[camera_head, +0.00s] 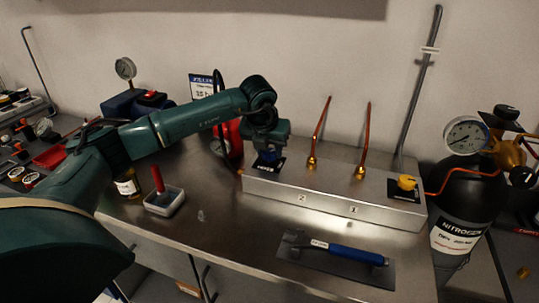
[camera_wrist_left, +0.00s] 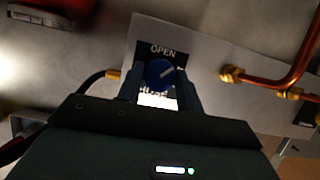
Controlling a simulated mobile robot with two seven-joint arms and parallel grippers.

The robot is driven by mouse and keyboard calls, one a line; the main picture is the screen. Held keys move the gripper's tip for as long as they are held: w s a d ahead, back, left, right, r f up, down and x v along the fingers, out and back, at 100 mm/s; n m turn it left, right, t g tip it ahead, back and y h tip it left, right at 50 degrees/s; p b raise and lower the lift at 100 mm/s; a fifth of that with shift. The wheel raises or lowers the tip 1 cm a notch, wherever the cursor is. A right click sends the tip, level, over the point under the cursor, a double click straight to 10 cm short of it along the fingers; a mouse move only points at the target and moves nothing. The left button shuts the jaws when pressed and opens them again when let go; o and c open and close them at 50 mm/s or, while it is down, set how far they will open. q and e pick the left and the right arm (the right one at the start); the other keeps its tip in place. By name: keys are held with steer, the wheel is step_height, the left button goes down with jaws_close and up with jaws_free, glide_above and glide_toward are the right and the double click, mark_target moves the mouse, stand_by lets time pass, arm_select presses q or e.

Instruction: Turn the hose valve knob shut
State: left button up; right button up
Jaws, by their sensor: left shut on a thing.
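The hose valve knob (camera_wrist_left: 160,72) is a round blue knob on a black label plate in the left wrist view. The word OPEN shows on the plate above it, and more lettering below is partly hidden. A light pointer mark on the knob slants to the upper right. My left gripper (camera_wrist_left: 159,88) is shut on the knob, one finger on each side. In the head view my left gripper (camera_head: 268,153) reaches down to the left end of the metal manifold box (camera_head: 330,204), mostly covering the knob. My right gripper is not in view.
Two copper tubes (camera_head: 321,130) rise from brass fittings on the box. A yellow knob (camera_head: 406,182) sits at its right end. A black nitrogen cylinder (camera_head: 460,205) with a gauge (camera_head: 466,135) stands at right.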

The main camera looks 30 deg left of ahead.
arm_select(q)
steer(key=m, duration=0.2)
steer(key=m+h+b, duration=0.1)
steer(key=shift+a+m+h, duration=0.15)
steer(key=shift+m+h, duration=0.15)
steer(key=shift+m, duration=0.1)
steer(key=m, duration=0.2)
steer(key=m+h, duration=0.1)
steer(key=m, duration=0.1)
steer(key=shift+r+h, duration=0.1)
steer(key=shift+h, duration=0.2)
steer(key=shift+a+m, duration=0.1)
steer(key=shift+m, duration=0.7)
steer(key=o, duration=1)
steer(key=v, duration=1.3)
steer(key=shift+w+a, duration=0.25)
steer(key=shift+w, duration=0.05)
steer(key=shift+g, duration=0.3)
